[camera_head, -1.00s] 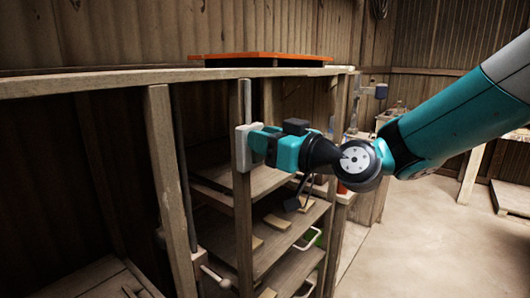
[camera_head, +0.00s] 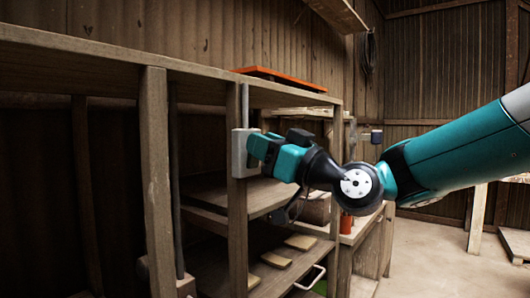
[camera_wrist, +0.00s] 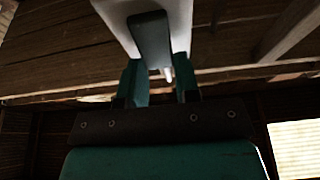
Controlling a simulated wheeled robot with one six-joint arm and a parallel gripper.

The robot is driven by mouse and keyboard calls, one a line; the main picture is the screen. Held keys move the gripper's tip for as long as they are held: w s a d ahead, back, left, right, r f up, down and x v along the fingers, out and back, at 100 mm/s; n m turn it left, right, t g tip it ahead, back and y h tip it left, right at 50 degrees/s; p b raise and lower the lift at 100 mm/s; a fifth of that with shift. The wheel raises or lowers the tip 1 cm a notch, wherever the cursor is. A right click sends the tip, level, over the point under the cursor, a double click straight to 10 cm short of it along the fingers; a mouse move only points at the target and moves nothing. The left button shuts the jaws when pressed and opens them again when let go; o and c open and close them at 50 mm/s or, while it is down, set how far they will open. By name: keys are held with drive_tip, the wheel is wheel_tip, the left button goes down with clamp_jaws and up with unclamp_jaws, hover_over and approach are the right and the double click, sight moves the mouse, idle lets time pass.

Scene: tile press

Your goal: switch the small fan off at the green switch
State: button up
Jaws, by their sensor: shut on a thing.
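A pale switch box (camera_head: 238,154) is fixed to the front post of the wooden shelf unit, and it also shows at the top of the wrist view (camera_wrist: 181,14). A dark green switch lever (camera_wrist: 150,40) stands out from it. My gripper (camera_head: 259,149) is right at the box, coming from the right. In the wrist view its two teal fingers (camera_wrist: 160,84) lie on either side of the lever, shut on it. The head view hides the lever behind my gripper. I cannot make out the small fan in either view.
The wooden shelf unit (camera_head: 155,190) fills the left, with shelves below my gripper. An orange tray (camera_head: 290,79) lies on its top. Open floor (camera_head: 440,262) lies to the right.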

drive_tip(key=o, duration=0.9)
drive_tip(key=shift+b+v, duration=4.45)
drive_tip(key=shift+v, duration=4.25)
drive_tip(key=shift+s, duration=0.1)
